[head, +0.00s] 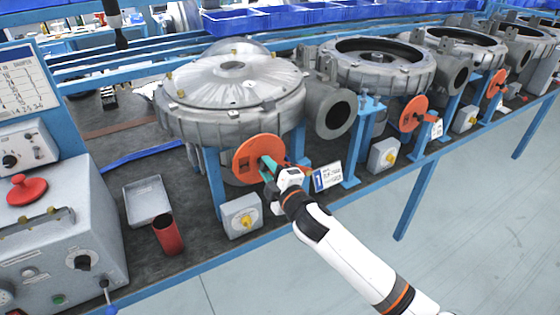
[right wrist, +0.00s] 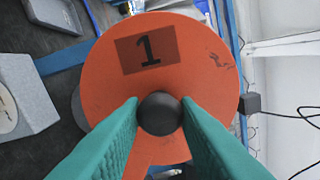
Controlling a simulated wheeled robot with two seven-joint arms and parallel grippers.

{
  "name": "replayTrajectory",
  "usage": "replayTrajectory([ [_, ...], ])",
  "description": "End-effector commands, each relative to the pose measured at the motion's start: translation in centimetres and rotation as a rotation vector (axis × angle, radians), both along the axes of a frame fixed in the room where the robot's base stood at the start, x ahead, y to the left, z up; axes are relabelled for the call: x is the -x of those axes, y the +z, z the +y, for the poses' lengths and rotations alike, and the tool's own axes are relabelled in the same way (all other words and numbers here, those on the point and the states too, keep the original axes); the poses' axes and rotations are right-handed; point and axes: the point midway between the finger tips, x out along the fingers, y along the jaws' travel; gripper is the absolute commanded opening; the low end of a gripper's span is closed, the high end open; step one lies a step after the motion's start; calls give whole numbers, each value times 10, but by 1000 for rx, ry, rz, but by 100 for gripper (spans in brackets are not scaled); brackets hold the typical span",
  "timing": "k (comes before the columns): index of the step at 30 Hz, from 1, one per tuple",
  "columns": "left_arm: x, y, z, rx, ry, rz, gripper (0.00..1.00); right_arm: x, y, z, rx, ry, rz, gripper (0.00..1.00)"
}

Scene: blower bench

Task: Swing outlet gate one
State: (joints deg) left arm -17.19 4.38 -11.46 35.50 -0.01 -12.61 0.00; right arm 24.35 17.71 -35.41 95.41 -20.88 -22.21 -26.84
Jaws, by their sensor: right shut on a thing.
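Outlet gate one is an orange disc (head: 245,151) below the front of the nearest round metal blower housing (head: 232,85). In the right wrist view the disc (right wrist: 205,75) fills the middle and bears a dark patch with a "1" (right wrist: 149,48). A round black knob (right wrist: 160,113) stands out from the disc. My right gripper (head: 267,166) has its teal fingers closed on both sides of the knob. In the head view the gripper hides the knob and part of the disc. My left gripper is not in view.
A pipe with an open round end (head: 337,114) is right of the housing. A switch box with a yellow knob (head: 241,216) and a "1" sign (head: 327,176) stand close by. A red cup (head: 169,235), metal tray (head: 147,200) and control box (head: 60,240) are left.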

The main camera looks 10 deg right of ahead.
Motion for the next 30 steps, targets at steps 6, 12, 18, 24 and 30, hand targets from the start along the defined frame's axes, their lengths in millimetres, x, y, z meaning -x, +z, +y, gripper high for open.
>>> replayTrajectory([
  [6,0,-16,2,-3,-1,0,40,4,-24,12,125,0,-46,0],
  [12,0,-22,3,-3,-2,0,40,6,-35,17,195,-1,-71,0],
  [18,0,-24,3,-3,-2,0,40,6,-40,19,225,-2,-81,0],
  [24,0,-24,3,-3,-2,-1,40,7,-41,19,231,-2,-80,0],
  [30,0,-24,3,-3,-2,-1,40,7,-42,19,232,-2,-79,0],
])
